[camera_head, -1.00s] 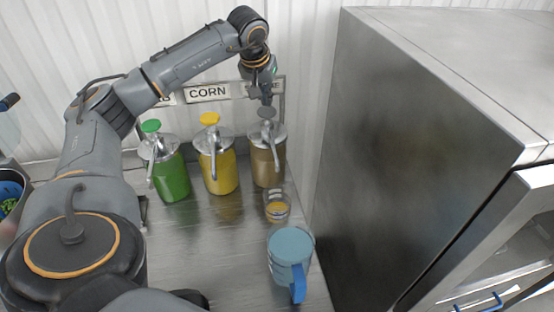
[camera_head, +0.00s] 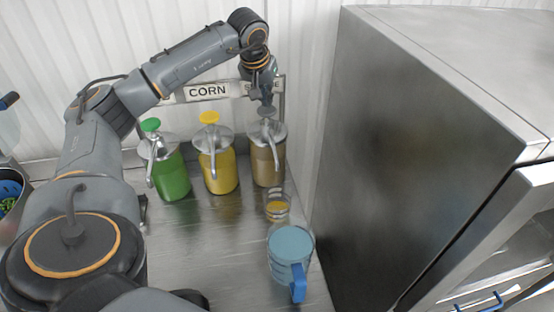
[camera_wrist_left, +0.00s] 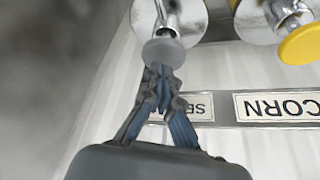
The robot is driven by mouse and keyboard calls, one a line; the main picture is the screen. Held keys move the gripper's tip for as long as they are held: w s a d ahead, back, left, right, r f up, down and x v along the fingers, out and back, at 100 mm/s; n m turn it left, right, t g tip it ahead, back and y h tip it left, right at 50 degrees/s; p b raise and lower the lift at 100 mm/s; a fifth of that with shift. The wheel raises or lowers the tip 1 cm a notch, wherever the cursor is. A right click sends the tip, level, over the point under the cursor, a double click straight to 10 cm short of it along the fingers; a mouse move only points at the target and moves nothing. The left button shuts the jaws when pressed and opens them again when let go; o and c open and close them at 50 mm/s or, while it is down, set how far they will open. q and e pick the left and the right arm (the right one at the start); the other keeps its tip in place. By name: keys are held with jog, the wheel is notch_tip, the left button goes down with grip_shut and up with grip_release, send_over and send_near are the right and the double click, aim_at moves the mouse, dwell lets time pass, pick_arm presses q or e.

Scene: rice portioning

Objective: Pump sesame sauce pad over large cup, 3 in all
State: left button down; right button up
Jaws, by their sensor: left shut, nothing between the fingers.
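The sesame sauce dispenser (camera_head: 267,163), brown with a grey pump pad (camera_head: 266,112), stands at the right end of a row of sauce bottles. My left gripper (camera_head: 267,102) is shut and empty, its fingertips right at the grey pad. In the left wrist view the shut fingertips (camera_wrist_left: 160,70) meet the edge of the grey pad (camera_wrist_left: 163,51); I cannot tell whether they press it. A clear cup (camera_head: 277,205) with some yellowish content stands in front of the sesame dispenser, below its spout. My right gripper is not in view.
A yellow-topped dispenser (camera_head: 219,172) and a green one (camera_head: 170,176) stand to the left. A large steel cabinet (camera_head: 420,140) closes off the right side. The counter's front middle is clear.

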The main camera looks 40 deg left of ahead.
aim_at(266, 110)
pick_arm(q)
jog(key=shift+s+f+b, duration=0.1)
jog(key=shift+f+b, duration=0.8)
jog(key=shift+f, duration=0.85)
jog(key=shift+r+p, duration=1.85)
jog(key=shift+r, duration=0.15)
jog(key=shift+f, duration=0.1)
jog(key=shift+f, duration=0.1)
